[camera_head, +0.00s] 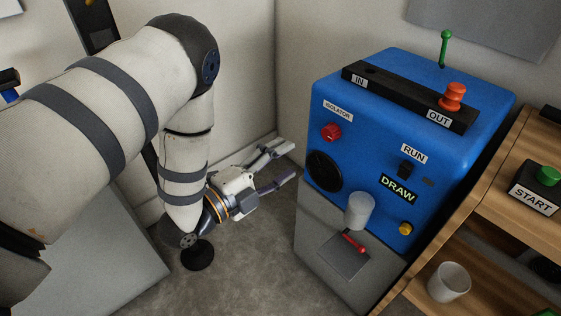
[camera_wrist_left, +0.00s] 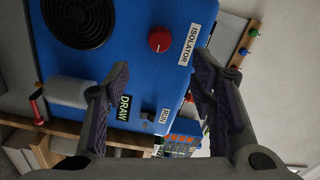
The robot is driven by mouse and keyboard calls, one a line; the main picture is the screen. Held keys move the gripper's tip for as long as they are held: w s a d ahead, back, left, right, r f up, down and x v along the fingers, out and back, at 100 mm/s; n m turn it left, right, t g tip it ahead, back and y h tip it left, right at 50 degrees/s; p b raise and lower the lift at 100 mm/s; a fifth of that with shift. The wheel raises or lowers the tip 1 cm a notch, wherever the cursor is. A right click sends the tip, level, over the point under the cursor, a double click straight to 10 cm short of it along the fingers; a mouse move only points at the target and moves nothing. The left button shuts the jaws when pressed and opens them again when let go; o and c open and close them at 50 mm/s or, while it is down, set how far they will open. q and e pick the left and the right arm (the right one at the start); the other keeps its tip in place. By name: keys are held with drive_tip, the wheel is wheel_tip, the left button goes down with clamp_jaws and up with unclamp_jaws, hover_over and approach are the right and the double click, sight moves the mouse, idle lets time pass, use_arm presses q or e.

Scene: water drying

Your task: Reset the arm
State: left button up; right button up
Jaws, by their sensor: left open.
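My left arm comes in from the left of the head view and bends down. Its gripper (camera_head: 276,167) is open and empty, left of the blue machine (camera_head: 385,110) and apart from it. In the left wrist view the open fingers (camera_wrist_left: 165,95) frame the machine's front, with the red isolator knob (camera_wrist_left: 160,39), the DRAW label (camera_wrist_left: 124,108) and the RUN switch (camera_wrist_left: 148,111) beyond them. Nothing is between the fingers. My right gripper is not in view.
A wooden shelf (camera_head: 520,190) at the right holds a START box (camera_head: 533,200) and another cup (camera_head: 449,282). Walls stand behind. Grey floor is open below the gripper.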

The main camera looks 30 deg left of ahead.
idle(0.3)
use_arm(q)
drive_tip(key=s+f+n+g+y+p, duration=0.4)
drive_tip(key=s+f+n+g, duration=0.55)
drive_tip(key=s+f, duration=0.35)
drive_tip(key=s+n+g+y+p, duration=0.2)
drive_tip(key=s+n+g, duration=0.8)
drive_tip(key=s, duration=1.8)
drive_tip(key=shift+a+r, duration=0.25)
drive_tip(key=shift+a, duration=0.15)
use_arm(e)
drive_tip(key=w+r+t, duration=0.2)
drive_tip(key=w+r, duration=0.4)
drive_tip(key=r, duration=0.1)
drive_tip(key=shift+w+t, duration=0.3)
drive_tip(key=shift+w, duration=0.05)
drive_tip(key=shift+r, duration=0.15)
